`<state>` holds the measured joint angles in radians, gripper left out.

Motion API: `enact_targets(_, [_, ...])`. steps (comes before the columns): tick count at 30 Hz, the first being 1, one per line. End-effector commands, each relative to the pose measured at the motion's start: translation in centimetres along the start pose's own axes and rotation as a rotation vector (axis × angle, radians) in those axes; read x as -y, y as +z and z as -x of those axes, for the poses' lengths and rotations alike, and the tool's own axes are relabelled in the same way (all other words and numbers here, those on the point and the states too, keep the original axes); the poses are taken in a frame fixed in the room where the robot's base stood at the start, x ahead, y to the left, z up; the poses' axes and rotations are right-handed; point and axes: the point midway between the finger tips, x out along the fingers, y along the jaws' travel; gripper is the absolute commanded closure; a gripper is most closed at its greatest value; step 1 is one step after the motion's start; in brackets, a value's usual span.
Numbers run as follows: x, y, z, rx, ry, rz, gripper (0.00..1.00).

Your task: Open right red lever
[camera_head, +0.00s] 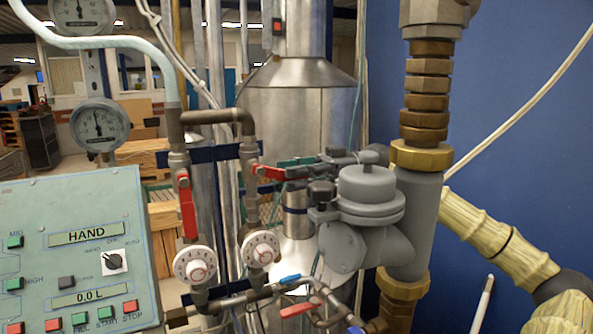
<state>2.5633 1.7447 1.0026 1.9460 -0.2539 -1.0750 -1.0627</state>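Two red levers sit side by side on upright pipes left of centre. The right red lever (270,173) lies nearly level, pointing right from its valve, across the line of the pipe. The left red lever (186,207) hangs down along its pipe. A round white dial (262,248) sits below the right lever, and another white dial (194,265) below the left one. I cannot make out my gripper anywhere in this view.
A grey valve body (370,195) crowds the right lever's right side. A control panel (75,245) fills the lower left. Below are a blue lever (290,280) and another red lever (300,309). A yellow ribbed hose (490,235) crosses the right, before a blue wall (520,80).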

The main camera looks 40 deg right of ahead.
Motion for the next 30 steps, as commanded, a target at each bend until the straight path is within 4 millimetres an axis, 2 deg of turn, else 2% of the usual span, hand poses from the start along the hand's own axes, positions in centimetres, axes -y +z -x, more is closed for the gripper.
enact_targets(9, [-0.3,0.35,0.66,-0.008,0.001,-0.002,0.68])
enact_targets(15, [-0.36,0.41,0.85,-0.009,0.001,-0.003,1.0])
enact_targets(30, [-0.9,0.7,0.0,-0.018,-0.006,-0.003,1.0])
